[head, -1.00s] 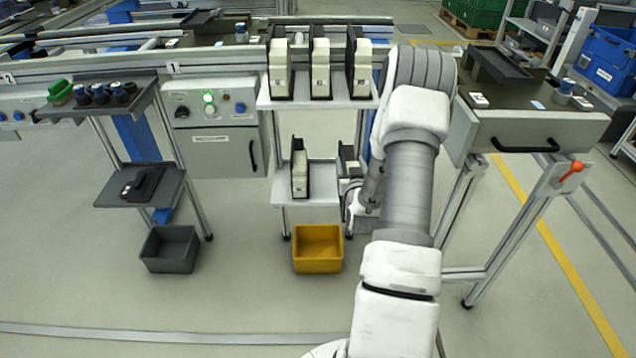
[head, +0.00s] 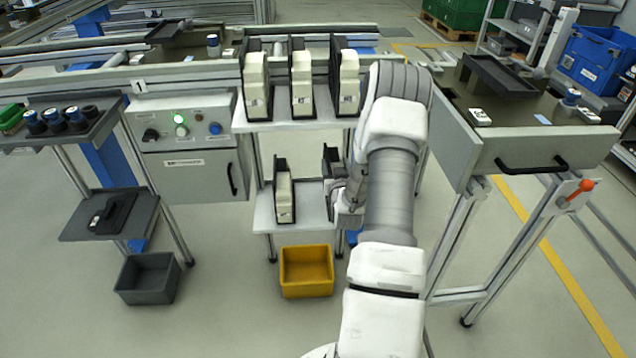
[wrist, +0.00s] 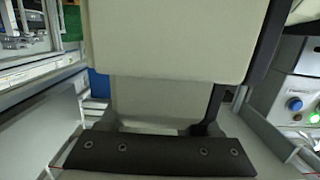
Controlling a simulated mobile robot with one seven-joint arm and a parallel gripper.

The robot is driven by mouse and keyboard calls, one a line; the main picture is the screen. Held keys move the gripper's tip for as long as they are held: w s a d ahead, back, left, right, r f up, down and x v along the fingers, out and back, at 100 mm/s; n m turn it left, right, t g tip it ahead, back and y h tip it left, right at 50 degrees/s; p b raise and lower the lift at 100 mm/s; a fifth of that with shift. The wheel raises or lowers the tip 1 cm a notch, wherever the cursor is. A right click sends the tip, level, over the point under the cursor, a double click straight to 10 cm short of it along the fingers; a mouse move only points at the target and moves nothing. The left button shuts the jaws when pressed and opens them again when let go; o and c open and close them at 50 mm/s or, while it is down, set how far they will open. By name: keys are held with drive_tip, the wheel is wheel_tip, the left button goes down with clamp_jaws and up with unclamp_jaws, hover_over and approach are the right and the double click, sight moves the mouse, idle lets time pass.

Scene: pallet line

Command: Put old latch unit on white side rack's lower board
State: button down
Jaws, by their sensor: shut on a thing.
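The white side rack stands ahead, with an upper board (head: 276,125) and a lower board (head: 264,216). A cream and black latch unit (head: 284,196) stands upright on the lower board's left half. My gripper (head: 345,207), partly hidden by my arm, is at that board's right end. It is shut on a latch unit whose dark edge (head: 330,166) shows right of the standing one. In the wrist view, cream and black unit surfaces (wrist: 170,40) fill the middle, above a black strip with screws. I cannot tell whether the held unit touches the board.
Several similar units stand on the upper board, close above. A yellow bin (head: 306,272) is on the floor below the rack. A grey control cabinet (head: 190,172) is left of it, and a drawer bench (head: 540,152) is at right. The lower board's front left is bare.

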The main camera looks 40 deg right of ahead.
drive_tip(key=w+d+f, duration=0.1)
drive_tip(key=w, duration=0.1)
drive_tip(key=w+d+f+b, duration=0.1)
drive_tip(key=w+f, duration=0.1)
drive_tip(key=w, duration=0.1)
drive_tip(key=w+d+f+b, duration=0.1)
drive_tip(key=w+f, duration=0.1)
drive_tip(key=shift+w, duration=0.4)
drive_tip(key=shift+f+b, duration=0.95)
drive_tip(key=shift+f, duration=1.1)
drive_tip(key=shift+f+b, duration=0.2)
drive_tip(key=shift+b, duration=0.1)
drive_tip(key=shift+c, duration=0.6)
unclamp_jaws()
drive_tip(key=shift+r, duration=0.1)
drive_tip(key=shift+r+p, duration=0.2)
drive_tip(key=shift+p, duration=0.2)
drive_tip(key=p+v, duration=0.2)
drive_tip(key=v, duration=1)
drive_tip(key=shift+f+p, duration=0.1)
drive_tip(key=shift+p, duration=0.3)
